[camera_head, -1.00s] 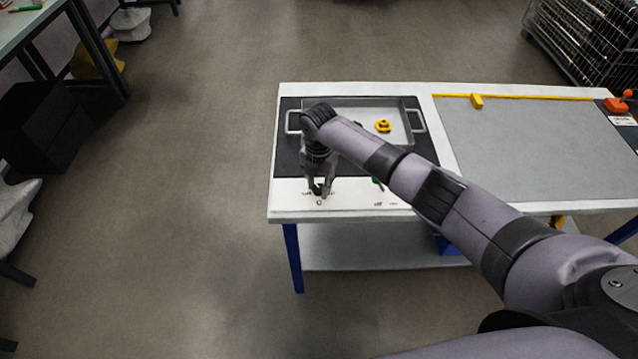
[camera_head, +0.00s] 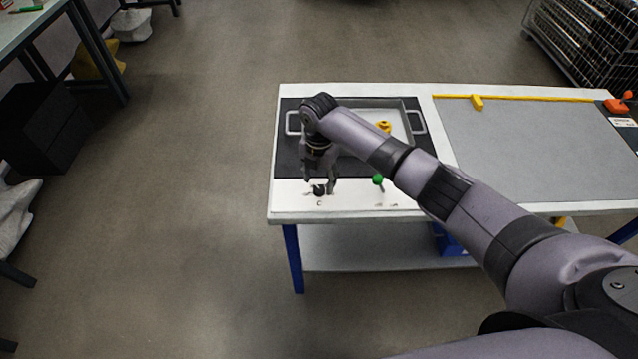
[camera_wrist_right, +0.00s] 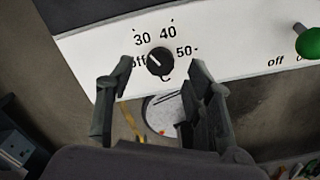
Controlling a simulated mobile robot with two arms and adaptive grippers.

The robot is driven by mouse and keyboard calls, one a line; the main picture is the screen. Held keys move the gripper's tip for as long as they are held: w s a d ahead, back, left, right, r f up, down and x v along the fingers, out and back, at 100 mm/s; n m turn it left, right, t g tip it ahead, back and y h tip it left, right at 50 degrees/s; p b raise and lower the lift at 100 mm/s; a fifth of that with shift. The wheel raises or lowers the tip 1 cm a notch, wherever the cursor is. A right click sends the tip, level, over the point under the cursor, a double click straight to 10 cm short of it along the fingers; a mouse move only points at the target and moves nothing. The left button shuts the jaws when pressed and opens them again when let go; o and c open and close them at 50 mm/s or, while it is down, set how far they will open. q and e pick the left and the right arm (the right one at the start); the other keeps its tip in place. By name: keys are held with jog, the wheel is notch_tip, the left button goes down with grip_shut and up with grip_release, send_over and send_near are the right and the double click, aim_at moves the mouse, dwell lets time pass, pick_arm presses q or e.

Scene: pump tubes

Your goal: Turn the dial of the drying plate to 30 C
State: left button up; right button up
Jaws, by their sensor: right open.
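The black dial (camera_head: 319,190) sits on the white front panel of the drying plate (camera_head: 350,198). In the right wrist view the dial (camera_wrist_right: 159,62) shows a small light pointer mark toward the upper left, roughly on the side of the printed 30; its exact alignment is hard to tell. The labels off, 30, 40 and 50 run around it, with a C below. My right gripper (camera_head: 320,184) is open just above the dial, one finger on each side in the wrist view (camera_wrist_right: 163,75), apart from it. My left gripper is not in view.
A green-knobbed lever (camera_head: 378,180) stands on the panel right of the dial, above an off label. Behind is a grey tray (camera_head: 420,122) with a yellow part (camera_head: 384,126), partly hidden by my arm. A grey mat (camera_head: 530,150) covers the table's right side.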

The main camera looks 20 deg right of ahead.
aim_at(319, 188)
notch_tip(319, 188, up, 9)
dwell(0.3)
jog(key=shift+s, duration=0.1)
